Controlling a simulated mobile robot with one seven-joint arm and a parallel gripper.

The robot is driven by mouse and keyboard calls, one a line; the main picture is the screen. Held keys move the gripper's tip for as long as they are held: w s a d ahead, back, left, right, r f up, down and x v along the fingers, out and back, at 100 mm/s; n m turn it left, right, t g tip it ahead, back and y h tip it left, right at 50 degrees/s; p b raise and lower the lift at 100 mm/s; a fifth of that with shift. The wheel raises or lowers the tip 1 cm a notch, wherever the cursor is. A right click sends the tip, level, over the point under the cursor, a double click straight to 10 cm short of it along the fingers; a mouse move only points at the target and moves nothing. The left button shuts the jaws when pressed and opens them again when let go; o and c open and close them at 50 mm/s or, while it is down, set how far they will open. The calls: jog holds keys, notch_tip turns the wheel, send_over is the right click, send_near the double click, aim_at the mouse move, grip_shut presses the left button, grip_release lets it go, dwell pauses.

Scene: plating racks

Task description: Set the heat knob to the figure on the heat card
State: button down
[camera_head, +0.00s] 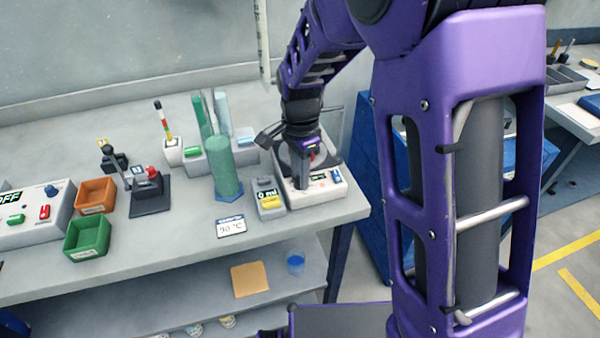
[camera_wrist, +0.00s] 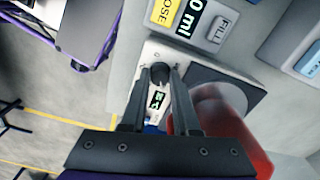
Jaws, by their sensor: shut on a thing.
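The heat card (camera_head: 231,226) lies flat near the table's front edge in the head view and reads 90 °C. The white heater unit (camera_head: 327,190) stands at the table's right end. In the wrist view its black heat knob (camera_wrist: 160,69) sits between my fingertips. My gripper (camera_wrist: 160,78), also in the head view (camera_head: 302,186), points down and is shut on the knob. A small display (camera_wrist: 157,100) with green figures is beside the knob; I cannot read the figures. The knob is hidden by my fingers in the head view.
A dosing box (camera_head: 270,204) showing 0 ml stands just left of the heater. A blurred red object (camera_wrist: 222,130) is close to my right finger in the wrist view. A green cylinder (camera_head: 226,172) and orange (camera_head: 96,195) and green (camera_head: 87,236) bins stand further left.

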jog(key=c, duration=0.9)
grip_release()
notch_tip(320, 180, up, 18)
jog(key=shift+f+p, duration=0.25)
jog(key=shift+p, duration=0.75)
